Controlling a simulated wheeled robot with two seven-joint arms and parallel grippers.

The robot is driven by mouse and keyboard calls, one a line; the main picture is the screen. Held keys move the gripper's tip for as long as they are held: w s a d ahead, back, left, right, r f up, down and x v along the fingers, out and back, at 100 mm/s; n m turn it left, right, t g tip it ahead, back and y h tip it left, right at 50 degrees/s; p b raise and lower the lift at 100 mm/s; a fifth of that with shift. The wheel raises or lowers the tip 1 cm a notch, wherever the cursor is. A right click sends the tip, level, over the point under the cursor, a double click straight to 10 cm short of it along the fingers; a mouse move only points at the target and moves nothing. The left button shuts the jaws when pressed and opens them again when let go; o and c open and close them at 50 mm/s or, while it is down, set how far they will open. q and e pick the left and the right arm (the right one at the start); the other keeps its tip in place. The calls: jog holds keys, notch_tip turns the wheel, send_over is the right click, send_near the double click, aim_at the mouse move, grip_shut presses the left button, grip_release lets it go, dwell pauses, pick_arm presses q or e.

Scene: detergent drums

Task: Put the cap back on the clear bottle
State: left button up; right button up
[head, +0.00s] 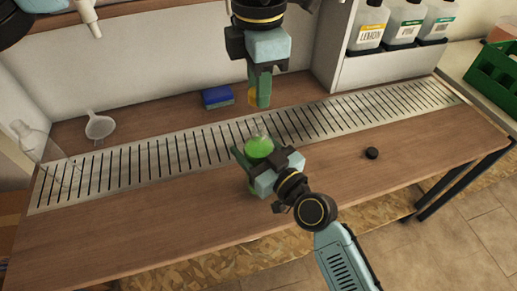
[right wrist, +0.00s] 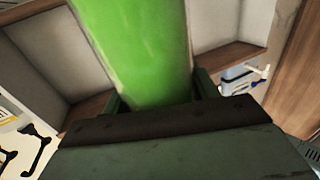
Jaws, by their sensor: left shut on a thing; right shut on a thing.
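A clear bottle with green liquid (head: 259,147) is held by my right gripper (head: 252,164) above the front part of the counter; its clear neck points up. The green body also fills the middle of the right wrist view (right wrist: 140,50), between the fingers. My left gripper (head: 261,98) is above and beyond the bottle, pointing down. It is shut on a small yellow thing (head: 252,97), mostly hidden by the fingers, that looks like a cap. There is a gap between it and the bottle neck. A black cap (head: 372,153) lies on the counter at the right.
A slotted metal drain strip (head: 150,161) runs along the wooden counter. Labelled jugs (head: 369,27) are on a shelf; a green crate (head: 495,75) is far right.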

pick_arm(q)
jog(key=shift+f, duration=2.35)
jog(key=shift+f, duration=0.1)
jog(key=shift+f, duration=0.8)
jog(key=shift+f, duration=0.55)
